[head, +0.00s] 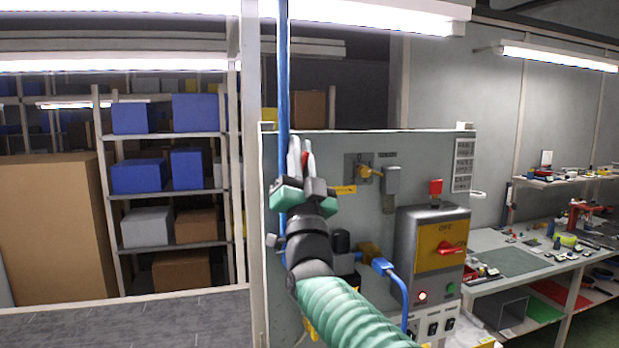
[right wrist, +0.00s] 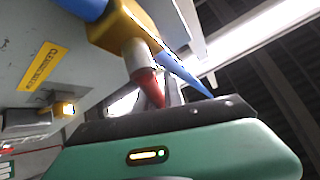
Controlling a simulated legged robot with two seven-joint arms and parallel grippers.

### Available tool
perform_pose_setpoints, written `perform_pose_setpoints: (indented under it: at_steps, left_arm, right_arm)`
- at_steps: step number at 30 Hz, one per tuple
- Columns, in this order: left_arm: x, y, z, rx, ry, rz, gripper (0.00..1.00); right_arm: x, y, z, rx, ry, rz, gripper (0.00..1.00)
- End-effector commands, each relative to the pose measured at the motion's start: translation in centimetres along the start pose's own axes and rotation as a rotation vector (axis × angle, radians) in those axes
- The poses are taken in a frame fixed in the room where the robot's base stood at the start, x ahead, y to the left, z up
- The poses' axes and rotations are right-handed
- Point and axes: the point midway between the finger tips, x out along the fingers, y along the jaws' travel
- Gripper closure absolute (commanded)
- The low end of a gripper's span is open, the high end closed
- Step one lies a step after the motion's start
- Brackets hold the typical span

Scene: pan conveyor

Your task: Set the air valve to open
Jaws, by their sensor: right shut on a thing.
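The air valve shows in the right wrist view as a yellow body (right wrist: 122,27) on a blue pipe, with a pale stem and a red handle (right wrist: 150,88). In the head view the blue pipe (head: 284,75) runs vertically at the left edge of the grey panel, and a bit of red (head: 305,154) shows between the fingers. My right gripper (head: 299,165), also in the right wrist view (right wrist: 168,98), is shut on the red handle. The gripper hides the valve body in the head view. My left gripper is out of view.
The grey panel (head: 370,230) carries a yellow label (head: 345,190), a yellow rotary switch (head: 366,173), a blue plug (head: 381,266) with its cable and a control box with a red knob (head: 447,249). A cluttered workbench (head: 525,260) stands right, shelves (head: 165,193) left.

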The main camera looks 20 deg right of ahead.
Motion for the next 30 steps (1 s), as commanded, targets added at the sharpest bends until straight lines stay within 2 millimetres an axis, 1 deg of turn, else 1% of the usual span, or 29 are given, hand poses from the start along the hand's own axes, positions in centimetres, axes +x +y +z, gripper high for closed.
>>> perform_pose_setpoints:
  at_steps: [1,9,18,30]
  left_arm:
    - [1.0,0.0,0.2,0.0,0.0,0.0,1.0]
    - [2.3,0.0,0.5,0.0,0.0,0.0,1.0]
    - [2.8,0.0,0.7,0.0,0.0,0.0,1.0]
    - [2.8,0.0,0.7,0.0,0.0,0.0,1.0]
  right_arm:
    - [-0.5,0.0,0.7,-0.029,-0.013,-0.025,1.0]
    - [-0.2,-1.7,1.0,-0.164,-0.053,-0.162,1.0]
    - [-0.2,-2.7,1.3,-0.243,-0.076,-0.242,1.0]
    - [-0.1,-3.0,1.3,-0.26,-0.08,-0.261,1.0]
